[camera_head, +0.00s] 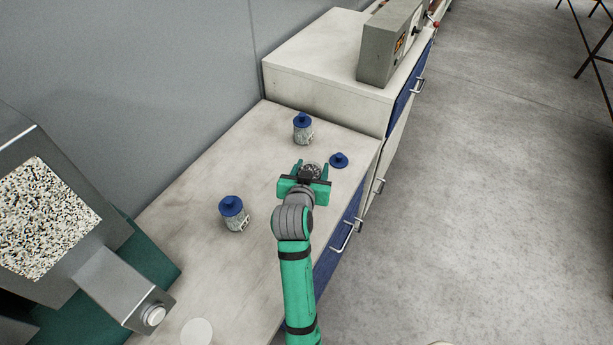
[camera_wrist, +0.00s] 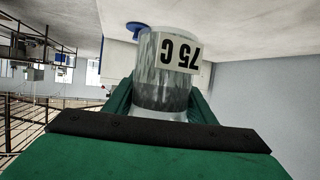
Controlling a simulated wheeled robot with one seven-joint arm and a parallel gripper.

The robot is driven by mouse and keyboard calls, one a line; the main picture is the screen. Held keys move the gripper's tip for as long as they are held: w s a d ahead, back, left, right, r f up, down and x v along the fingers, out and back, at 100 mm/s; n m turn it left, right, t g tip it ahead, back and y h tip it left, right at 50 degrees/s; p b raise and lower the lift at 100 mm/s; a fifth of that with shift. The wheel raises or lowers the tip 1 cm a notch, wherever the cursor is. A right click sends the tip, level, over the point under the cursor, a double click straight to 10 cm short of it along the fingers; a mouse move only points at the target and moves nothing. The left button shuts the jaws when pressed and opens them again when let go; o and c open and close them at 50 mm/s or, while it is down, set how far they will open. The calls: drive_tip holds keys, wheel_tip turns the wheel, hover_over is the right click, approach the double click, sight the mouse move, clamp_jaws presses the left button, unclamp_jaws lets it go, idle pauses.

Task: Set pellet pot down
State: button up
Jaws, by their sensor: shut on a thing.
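My gripper (camera_head: 312,178) is shut on an uncapped pellet pot (camera_head: 312,168), over the right part of the bench top. The pot is grey and open at the top, with speckled contents. In the wrist view the pot (camera_wrist: 163,88) sits between my green fingers, its "75 C" label upside down in the picture. The pot looks upright and at or very near the bench top (camera_head: 210,165); I cannot tell whether it touches. A blue lid (camera_head: 339,159) lies on the bench just right of the pot; it also shows in the wrist view (camera_wrist: 138,31).
Two blue-capped pots stand on the bench, one behind (camera_head: 303,131) and one to the left (camera_head: 235,215). A raised cabinet (camera_head: 325,75) bounds the back, with a grey box (camera_head: 385,50) on it. A machine with a pellet hopper (camera_head: 45,215) stands at left.

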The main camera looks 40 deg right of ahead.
drive_tip(key=w+f, duration=0.1)
drive_tip(key=w+d+f, duration=0.1)
drive_tip(key=f, duration=0.1)
drive_tip(key=w+f, duration=0.1)
drive_tip(key=f, duration=0.1)
drive_tip(key=shift+w+d, duration=0.25)
drive_tip(key=shift+w, duration=0.05)
drive_tip(key=shift+w+f, duration=0.1)
drive_tip(key=shift+f, duration=1.55)
drive_tip(key=shift+f, duration=0.15)
drive_tip(key=o, duration=1.6)
drive_tip(key=shift+c, duration=0.2)
